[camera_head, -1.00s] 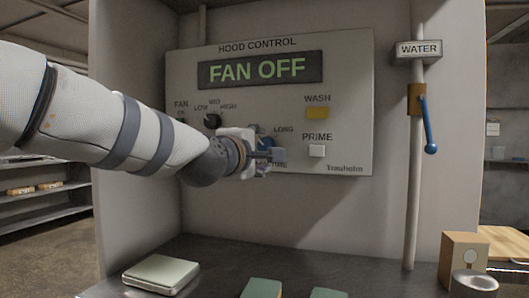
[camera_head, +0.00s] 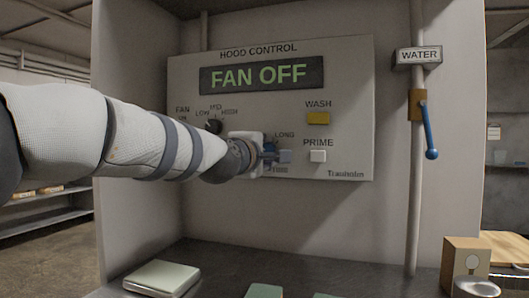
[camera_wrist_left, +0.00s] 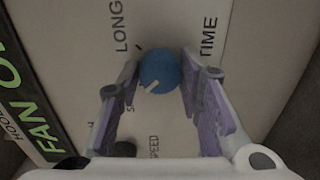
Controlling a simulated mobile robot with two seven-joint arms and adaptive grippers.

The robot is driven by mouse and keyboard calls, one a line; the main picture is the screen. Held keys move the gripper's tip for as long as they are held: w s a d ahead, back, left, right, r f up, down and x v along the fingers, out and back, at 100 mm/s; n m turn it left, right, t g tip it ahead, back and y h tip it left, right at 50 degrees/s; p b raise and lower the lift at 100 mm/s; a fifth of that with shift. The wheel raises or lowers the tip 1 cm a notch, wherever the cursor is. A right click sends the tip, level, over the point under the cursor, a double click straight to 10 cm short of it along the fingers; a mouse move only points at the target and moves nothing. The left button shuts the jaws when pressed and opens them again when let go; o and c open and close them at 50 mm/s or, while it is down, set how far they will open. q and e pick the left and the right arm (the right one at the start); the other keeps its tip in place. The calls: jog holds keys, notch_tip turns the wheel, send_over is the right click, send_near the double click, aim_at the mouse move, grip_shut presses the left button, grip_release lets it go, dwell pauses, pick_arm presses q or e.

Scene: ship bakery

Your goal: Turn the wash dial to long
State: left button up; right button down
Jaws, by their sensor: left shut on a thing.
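The blue round wash dial (camera_wrist_left: 160,69) sits on the hood control panel (camera_head: 345,75) between the words LONG and TIME in the left wrist view. A white mark on its face points down-left, away from LONG, toward a label starting with S that my finger partly hides. My left gripper (camera_wrist_left: 161,66) is shut on the dial, one finger on each side. In the head view my left gripper (camera_head: 275,153) is at the panel's lower middle and hides most of the dial. LONG shows just above it. My right gripper is not in view.
A black fan knob (camera_head: 213,127) is close to my left wrist. A yellow WASH button (camera_head: 318,118) and white PRIME button (camera_head: 318,156) are to the right. The display reads FAN OFF. A blue-handled water lever (camera_head: 428,135) hangs further right. A scale (camera_head: 162,278) stands below.

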pick_arm(q)
jog(key=shift+r, duration=0.1)
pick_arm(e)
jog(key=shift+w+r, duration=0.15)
pick_arm(q)
jog(key=m+p, duration=0.1)
jog(key=m, duration=0.2)
jog(key=shift+s+r, duration=0.1)
jog(key=shift+r, duration=0.1)
jog(key=m+p, duration=0.1)
jog(key=m, duration=0.3)
jog(key=shift+m+p, duration=0.3)
jog(key=shift+p, duration=0.1)
jog(key=m, duration=0.4)
jog(key=shift+f+m+p, duration=0.15)
jog(key=shift+m+p, duration=0.15)
jog(key=m, duration=0.5)
jog(key=shift+f+m, duration=0.1)
jog(key=shift+m, duration=0.2)
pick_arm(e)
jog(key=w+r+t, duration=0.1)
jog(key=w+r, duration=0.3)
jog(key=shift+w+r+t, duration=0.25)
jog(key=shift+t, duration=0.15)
pick_arm(q)
jog(key=o, duration=1.2)
